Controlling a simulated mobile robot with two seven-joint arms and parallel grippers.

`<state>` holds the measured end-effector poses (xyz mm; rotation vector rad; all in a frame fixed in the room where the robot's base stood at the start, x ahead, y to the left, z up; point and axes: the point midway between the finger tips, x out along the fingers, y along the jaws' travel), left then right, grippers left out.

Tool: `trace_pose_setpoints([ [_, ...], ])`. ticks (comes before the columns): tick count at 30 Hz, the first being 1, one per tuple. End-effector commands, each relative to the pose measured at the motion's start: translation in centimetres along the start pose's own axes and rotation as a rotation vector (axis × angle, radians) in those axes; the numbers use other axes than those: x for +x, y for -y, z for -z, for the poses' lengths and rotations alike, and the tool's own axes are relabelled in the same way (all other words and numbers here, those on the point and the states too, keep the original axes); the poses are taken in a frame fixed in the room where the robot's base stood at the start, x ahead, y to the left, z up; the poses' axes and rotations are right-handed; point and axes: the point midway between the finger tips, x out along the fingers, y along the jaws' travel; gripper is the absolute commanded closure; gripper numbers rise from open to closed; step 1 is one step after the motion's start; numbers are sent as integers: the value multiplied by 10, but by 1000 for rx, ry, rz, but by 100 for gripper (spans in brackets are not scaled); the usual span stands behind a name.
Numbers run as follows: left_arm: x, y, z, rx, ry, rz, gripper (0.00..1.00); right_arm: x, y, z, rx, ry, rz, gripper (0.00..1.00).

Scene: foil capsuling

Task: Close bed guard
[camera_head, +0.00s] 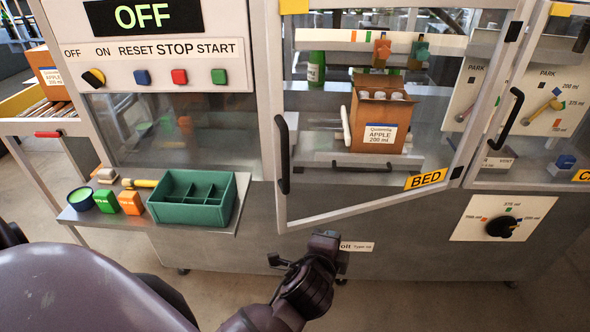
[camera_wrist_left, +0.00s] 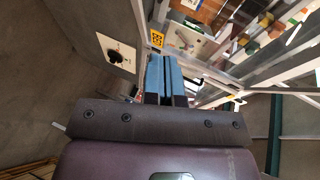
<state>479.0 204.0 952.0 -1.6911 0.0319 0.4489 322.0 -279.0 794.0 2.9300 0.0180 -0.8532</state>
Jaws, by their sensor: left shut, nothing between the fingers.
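The bed guard (camera_head: 366,208) is a clear door in a pale metal frame with a yellow BED label (camera_head: 426,179). It stands ajar, its left edge with the black handle (camera_head: 283,155) swung out toward me. Its label also shows in the left wrist view (camera_wrist_left: 156,39). Behind it a cardboard apple box (camera_head: 379,117) holds bottles. My left gripper (camera_head: 328,243) is below the guard's lower edge, apart from the handle. In the left wrist view its blue fingers (camera_wrist_left: 165,76) are together and empty. My right gripper is not in view.
A side shelf at left holds a green divided tray (camera_head: 192,198) and small green and orange blocks. A black knob on a plate (camera_head: 502,226) is at lower right. A second guard (camera_head: 540,187) is at right. The display (camera_head: 143,16) reads OFF. Open floor lies below.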

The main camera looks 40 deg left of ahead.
Motion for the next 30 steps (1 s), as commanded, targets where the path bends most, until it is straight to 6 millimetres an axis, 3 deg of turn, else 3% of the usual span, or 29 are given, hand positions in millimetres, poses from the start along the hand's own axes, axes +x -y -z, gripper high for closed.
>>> trace_pose_setpoints([
  [8, -2, 52, 8, 612, 242, 62, 100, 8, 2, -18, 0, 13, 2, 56],
  [18, -30, 102, -3, 1233, 605, -81, 100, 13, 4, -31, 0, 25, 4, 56],
  [24, -47, 118, -10, 1433, 742, -205, 100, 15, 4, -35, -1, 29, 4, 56],
  [30, -51, 124, -14, 1490, 782, -250, 100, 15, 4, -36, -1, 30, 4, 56],
])
